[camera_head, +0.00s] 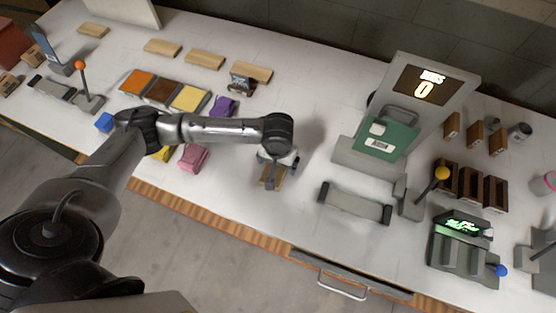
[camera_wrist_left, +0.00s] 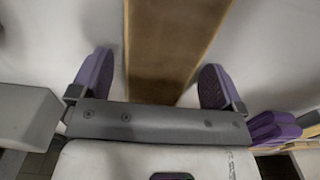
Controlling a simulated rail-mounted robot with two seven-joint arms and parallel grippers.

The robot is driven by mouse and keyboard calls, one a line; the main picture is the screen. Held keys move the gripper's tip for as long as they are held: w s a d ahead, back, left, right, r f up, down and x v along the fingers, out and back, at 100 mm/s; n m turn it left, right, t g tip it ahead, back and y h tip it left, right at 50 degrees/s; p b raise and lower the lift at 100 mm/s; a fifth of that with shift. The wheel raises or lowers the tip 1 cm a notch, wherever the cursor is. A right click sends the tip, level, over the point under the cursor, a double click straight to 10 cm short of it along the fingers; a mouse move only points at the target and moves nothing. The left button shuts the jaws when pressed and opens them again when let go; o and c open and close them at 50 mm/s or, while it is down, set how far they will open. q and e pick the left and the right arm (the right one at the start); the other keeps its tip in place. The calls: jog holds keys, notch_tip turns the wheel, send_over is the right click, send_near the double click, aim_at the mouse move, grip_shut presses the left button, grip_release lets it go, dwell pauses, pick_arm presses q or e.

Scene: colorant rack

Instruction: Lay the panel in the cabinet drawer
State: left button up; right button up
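A wooden panel (camera_head: 272,177) lies on the white counter near its front edge, partly hidden under my left gripper (camera_head: 276,165). In the left wrist view the brown panel (camera_wrist_left: 165,50) runs up the picture between the two purple-padded fingers of the left gripper (camera_wrist_left: 157,85). The fingers are spread wide, with a gap to the panel on each side, so it is not gripped. The cabinet drawer (camera_head: 348,272) shows as a dark front with a metal handle below the counter edge, right of the panel. It looks shut or nearly so. My right gripper is not in view.
A grey cradle (camera_head: 355,204) stands right of the panel, before a display stand (camera_head: 420,95). Purple (camera_head: 222,106) and pink (camera_head: 193,157) pieces lie left of the gripper. Several wooden slats lie at the back. Clear counter surrounds the panel.

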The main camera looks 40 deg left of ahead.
pick_arm(q)
notch_tip(320, 180, up, 11)
jog(key=p, duration=0.2)
jog(key=shift+r, duration=0.2)
jog(key=shift+o, duration=0.5)
jog(key=shift+r, duration=0.5)
